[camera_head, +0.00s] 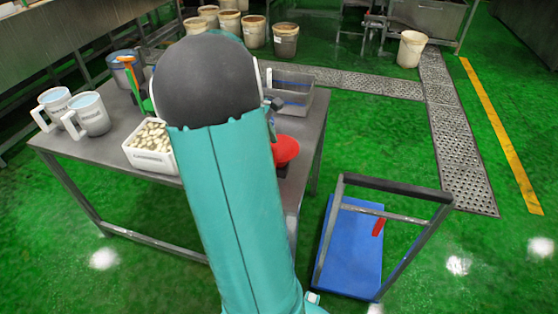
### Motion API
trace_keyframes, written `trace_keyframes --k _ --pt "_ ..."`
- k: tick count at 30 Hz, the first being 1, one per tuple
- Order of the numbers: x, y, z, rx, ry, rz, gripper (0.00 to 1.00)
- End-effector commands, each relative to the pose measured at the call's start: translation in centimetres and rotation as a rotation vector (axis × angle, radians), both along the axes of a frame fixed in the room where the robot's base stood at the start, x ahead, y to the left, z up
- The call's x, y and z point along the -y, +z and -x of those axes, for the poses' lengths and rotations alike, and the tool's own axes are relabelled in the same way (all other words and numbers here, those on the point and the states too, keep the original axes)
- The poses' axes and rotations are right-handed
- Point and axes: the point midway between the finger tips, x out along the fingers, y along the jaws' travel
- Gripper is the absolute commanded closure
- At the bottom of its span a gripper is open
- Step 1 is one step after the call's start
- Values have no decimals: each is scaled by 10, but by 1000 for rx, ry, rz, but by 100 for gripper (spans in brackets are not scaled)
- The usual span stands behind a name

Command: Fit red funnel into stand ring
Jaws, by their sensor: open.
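A red funnel (286,150) shows at the right side of the grey table, just right of my arm. Its left part is hidden behind the arm, so I cannot tell whether it is touching anything there. I cannot make out the stand ring; my arm covers the middle of the table. My teal arm with its black rounded joint fills the centre of the view. Small dark and teal parts of it show just above the funnel. The fingers of my gripper are hidden behind the arm.
A blue cart (353,250) stands right of the table. Green floor lies open further right.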

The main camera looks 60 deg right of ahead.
Motion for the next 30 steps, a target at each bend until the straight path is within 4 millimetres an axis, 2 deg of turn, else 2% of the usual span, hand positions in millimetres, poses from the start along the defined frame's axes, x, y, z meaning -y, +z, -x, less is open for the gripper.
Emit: trace_keyframes --k 12,20,27,30 --pt "5 -48 13 0 -1 -1 58" --pt "6 -51 14 1 -1 1 58" --pt "5 -51 14 1 0 1 100" --pt "5 -50 14 1 0 2 100"
